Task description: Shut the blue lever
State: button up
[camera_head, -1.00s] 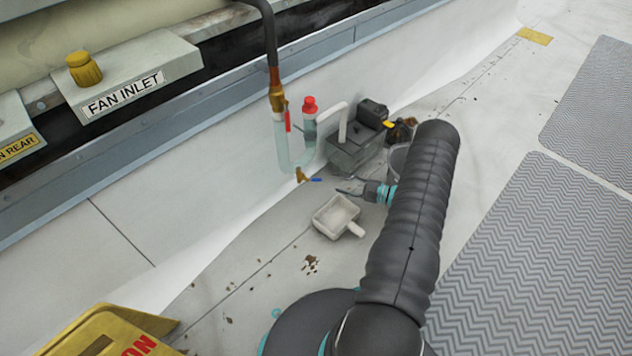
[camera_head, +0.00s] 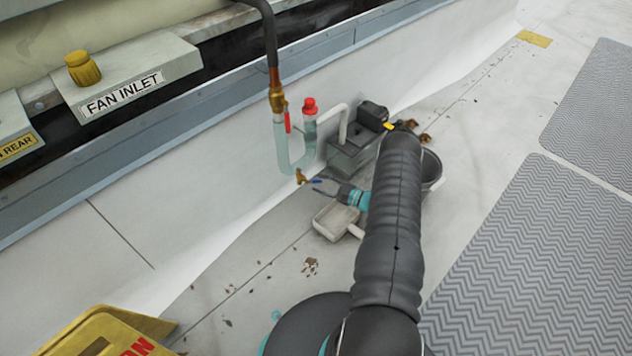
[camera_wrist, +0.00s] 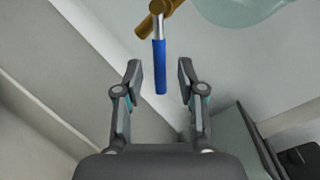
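The blue lever (camera_wrist: 160,66) hangs from a brass valve (camera_wrist: 152,22) in the wrist view. Its lower end lies between the tips of my gripper (camera_wrist: 160,82), with a gap on both sides. My gripper is open and holds nothing. In the head view the blue lever (camera_head: 317,181) is small, beside the brass valve (camera_head: 301,177) at the bottom of the clear U-shaped pipe (camera_head: 283,152). My gripper (camera_head: 322,186) is right at it there. Whether the fingers touch it is too small to tell in that view.
A red lever (camera_head: 287,122) and a red cap (camera_head: 310,105) sit above on the pipework. A white scoop-like tray (camera_head: 328,226) lies on the floor below my gripper. A grey pump box (camera_head: 352,158) stands behind, and a bucket (camera_head: 433,172) is partly hidden by my arm.

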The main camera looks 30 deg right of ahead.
jog(key=shift+x, duration=1.35)
grip_shut()
